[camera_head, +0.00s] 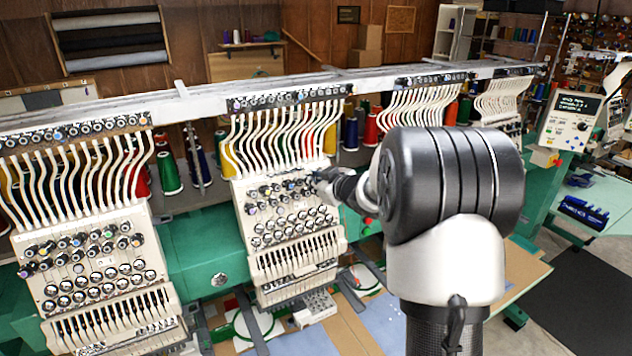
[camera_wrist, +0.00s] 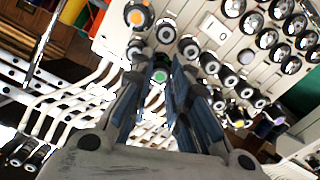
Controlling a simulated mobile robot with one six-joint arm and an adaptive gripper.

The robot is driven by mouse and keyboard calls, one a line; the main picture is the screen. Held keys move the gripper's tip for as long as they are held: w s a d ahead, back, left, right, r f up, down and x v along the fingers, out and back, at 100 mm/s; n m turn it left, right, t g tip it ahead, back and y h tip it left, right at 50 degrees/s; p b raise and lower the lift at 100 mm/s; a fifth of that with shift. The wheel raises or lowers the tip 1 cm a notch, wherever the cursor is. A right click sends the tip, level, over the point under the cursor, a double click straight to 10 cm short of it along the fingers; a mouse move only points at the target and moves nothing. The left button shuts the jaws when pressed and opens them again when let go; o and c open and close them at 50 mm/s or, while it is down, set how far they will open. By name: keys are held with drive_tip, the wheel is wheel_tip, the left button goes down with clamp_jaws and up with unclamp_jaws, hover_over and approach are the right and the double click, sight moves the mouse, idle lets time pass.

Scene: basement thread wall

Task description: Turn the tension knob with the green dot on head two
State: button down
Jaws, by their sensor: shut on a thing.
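Head two (camera_head: 289,225) is the second cream embroidery head from the left in the head view, with rows of tension knobs on its face. My gripper (camera_head: 322,180) reaches its upper right knobs from the right. In the wrist view the knob with the green dot (camera_wrist: 160,76) sits between the two fingertips of my gripper (camera_wrist: 158,84), which is shut on it. The fingers cover the knob's sides, and my arm hides part of the head's right side in the head view.
A knob with an orange centre (camera_wrist: 137,16) and plain black knobs (camera_wrist: 209,63) stand close around the fingers. White thread tubes (camera_head: 285,130) hang just above the knobs. Another head (camera_head: 95,260) stands at the left. A control panel (camera_head: 572,118) is at the right.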

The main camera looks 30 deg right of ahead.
drive_tip(key=shift+r+p, duration=0.1)
drive_tip(key=shift+p, duration=0.3)
drive_tip(key=shift+m+p, duration=0.9)
drive_tip(key=shift+p, duration=0.1)
drive_tip(key=c, duration=1.5)
unclamp_jaws()
drive_tip(key=v, duration=1.2)
